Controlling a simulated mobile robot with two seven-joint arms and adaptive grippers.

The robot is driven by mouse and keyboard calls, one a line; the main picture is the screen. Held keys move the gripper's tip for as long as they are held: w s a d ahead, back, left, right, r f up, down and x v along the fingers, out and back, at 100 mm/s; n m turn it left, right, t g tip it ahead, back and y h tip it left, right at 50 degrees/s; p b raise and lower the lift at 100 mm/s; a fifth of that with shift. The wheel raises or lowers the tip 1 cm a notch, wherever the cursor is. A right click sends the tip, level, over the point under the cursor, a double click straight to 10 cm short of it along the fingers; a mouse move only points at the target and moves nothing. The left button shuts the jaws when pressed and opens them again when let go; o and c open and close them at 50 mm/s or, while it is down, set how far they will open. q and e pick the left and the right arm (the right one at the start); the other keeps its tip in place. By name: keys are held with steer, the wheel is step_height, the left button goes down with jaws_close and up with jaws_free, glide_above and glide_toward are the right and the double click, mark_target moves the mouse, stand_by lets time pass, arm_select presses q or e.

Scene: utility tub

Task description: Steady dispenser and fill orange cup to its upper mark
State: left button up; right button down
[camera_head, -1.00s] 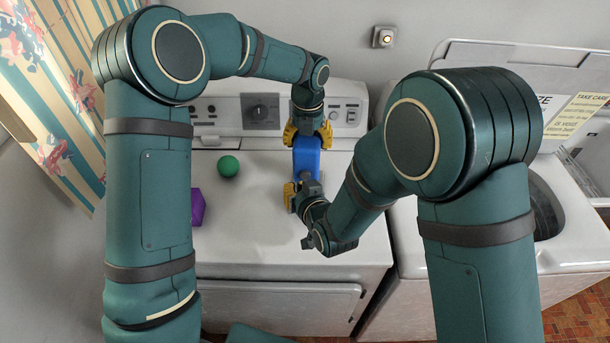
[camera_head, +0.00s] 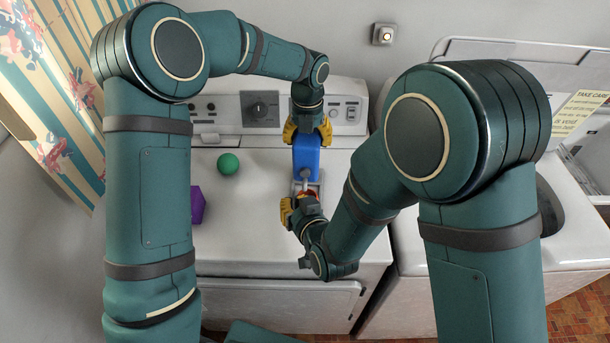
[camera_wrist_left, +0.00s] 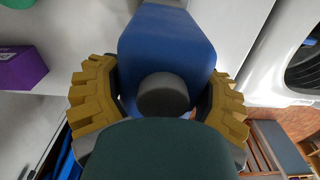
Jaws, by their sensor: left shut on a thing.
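The blue dispenser (camera_head: 306,154) stands on top of the white machine, with a grey spout or lever at its front. My left gripper (camera_head: 307,132) is shut on its back part; the left wrist view shows yellow fingers on both sides of the blue body (camera_wrist_left: 165,45) and a dark round knob (camera_wrist_left: 163,95). A small orange-red patch, apparently the orange cup (camera_head: 308,193), shows in front of the dispenser on a grey base. My right gripper (camera_head: 298,211) is just in front of it, partly hidden by its own wrist. Its opening and the cup's marks cannot be made out.
A green ball (camera_head: 228,164) and a purple block (camera_head: 197,205) lie on the white machine top (camera_head: 250,235) to the left. The control panel (camera_head: 225,112) rises behind. A second white machine with a raised lid (camera_head: 500,52) stands at the right.

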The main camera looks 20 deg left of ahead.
arm_select(q)
steer(key=o, duration=1.3)
steer(key=shift+c, duration=0.2)
step_height(320, 180, up, 12)
steer(key=shift+r, duration=0.1)
